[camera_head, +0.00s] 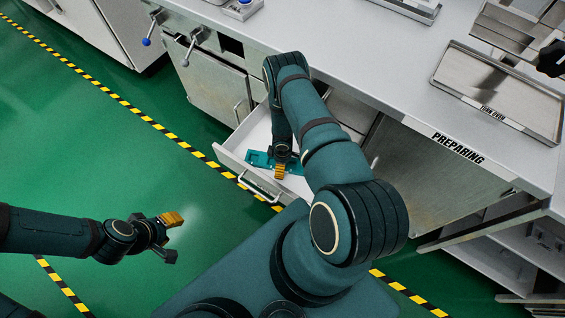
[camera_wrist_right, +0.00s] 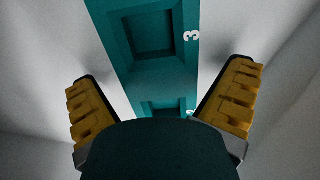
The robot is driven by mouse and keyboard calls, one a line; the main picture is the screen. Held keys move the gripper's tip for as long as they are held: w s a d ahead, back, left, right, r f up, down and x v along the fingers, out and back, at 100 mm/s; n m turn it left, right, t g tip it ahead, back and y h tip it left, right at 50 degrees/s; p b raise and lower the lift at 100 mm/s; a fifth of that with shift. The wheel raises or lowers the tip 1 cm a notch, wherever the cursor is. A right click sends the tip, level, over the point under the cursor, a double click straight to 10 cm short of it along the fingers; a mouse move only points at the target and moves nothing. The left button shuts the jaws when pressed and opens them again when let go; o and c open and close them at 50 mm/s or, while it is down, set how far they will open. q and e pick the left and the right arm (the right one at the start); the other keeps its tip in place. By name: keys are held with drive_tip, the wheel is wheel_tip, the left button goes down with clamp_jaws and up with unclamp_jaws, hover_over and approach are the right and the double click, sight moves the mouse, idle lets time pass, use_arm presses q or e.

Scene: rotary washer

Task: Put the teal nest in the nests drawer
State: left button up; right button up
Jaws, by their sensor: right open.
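The teal nest (camera_head: 258,159) lies inside the open white drawer (camera_head: 232,163) under the counter. In the right wrist view the teal nest (camera_wrist_right: 150,45) shows square recesses and a white "3", with pale drawer surfaces on both sides. My right gripper (camera_head: 281,168) reaches down into the drawer over the nest. In the wrist view its yellow fingers (camera_wrist_right: 162,105) stand apart on either side of the nest, with gaps between fingers and nest. My left gripper (camera_head: 173,238) hangs over the green floor, away from the drawer, with its fingers apart and nothing between them.
The grey counter (camera_head: 350,60) runs above the drawer, with a "PREPARING" label on its front edge. A metal tray (camera_head: 500,95) sits on it at right. A cabinet door (camera_head: 205,85) is left of the drawer. Open floor lies at left.

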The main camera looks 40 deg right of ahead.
wheel_tip(320, 180, up, 12)
drive_tip(key=p, duration=0.4)
drive_tip(key=s+a+r+m+y, duration=0.2)
drive_tip(key=s+a+r+m, duration=0.1)
drive_tip(key=a+r, duration=0.7)
drive_tip(key=s+a+r+m+t+y, duration=0.1)
drive_tip(key=s+a+r+m, duration=0.3)
drive_tip(key=a+r, duration=0.7)
drive_tip(key=shift+s+a+m+t+y, duration=0.3)
drive_tip(key=shift+a+m+y, duration=0.1)
drive_tip(key=shift+a+m, duration=0.95)
drive_tip(key=shift+a+r, duration=0.1)
